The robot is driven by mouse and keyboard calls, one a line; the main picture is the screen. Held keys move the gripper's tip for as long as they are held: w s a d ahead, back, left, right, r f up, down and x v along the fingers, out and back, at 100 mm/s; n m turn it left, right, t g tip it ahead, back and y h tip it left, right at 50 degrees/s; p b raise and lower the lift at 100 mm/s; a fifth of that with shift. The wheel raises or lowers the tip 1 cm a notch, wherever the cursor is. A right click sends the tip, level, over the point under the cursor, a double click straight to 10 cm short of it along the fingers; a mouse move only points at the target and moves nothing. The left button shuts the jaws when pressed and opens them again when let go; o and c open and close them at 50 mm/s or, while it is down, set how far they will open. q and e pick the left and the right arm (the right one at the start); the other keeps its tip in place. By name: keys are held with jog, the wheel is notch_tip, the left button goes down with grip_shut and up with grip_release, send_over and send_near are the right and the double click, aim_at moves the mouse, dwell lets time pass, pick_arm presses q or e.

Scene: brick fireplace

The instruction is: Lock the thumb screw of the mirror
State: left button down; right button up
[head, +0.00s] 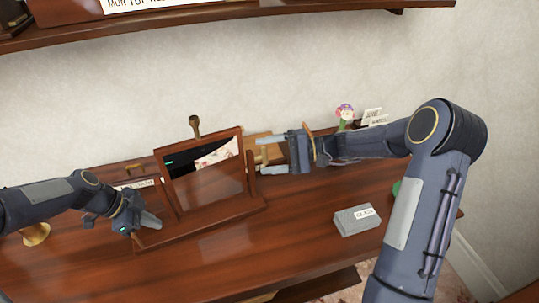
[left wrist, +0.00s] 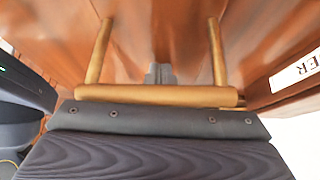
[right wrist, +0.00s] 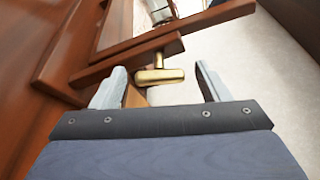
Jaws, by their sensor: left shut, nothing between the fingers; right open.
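The mirror (head: 242,178) stands tilted in a dark wooden frame on the desk. Its brass thumb screw (right wrist: 158,77) sticks out from the frame's side with a flat crosspiece. It also shows small at the mirror's right edge in the head view (head: 264,156). My right gripper (right wrist: 160,82) is open, one finger on each side of the thumb screw, with visible gaps. In the head view, the right gripper (head: 262,155) comes in from the right. My left gripper (head: 152,222) is shut and empty, low in front of the mirror's left side.
A brass bar on two posts (left wrist: 160,95) crosses before my left fingers; I cannot tell what it belongs to. A labelled grey box (head: 356,221) lies on the desk (head: 290,240) at right. A flower figure (head: 345,113) and cards stand behind. A shelf (head: 230,15) hangs above.

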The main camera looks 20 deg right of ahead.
pick_arm(q)
jog(key=shift+s+d+f, duration=0.1)
jog(key=shift+s+f, duration=0.1)
jog(key=shift+f, duration=0.05)
pick_arm(e)
jog(key=c, duration=1)
jog(key=shift+m, duration=0.3)
jog(key=m+g+h, duration=0.1)
jog(key=m+g, duration=0.1)
jog(key=m, duration=0.1)
jog(key=m+g, duration=0.1)
jog(key=m, duration=0.2)
jog(key=m+g+h, duration=0.1)
jog(key=m+g, duration=0.1)
jog(key=m, duration=0.1)
jog(key=shift+w+r+g+h, duration=0.1)
jog(key=shift+w+g+h, duration=0.1)
jog(key=shift+g+h, duration=0.1)
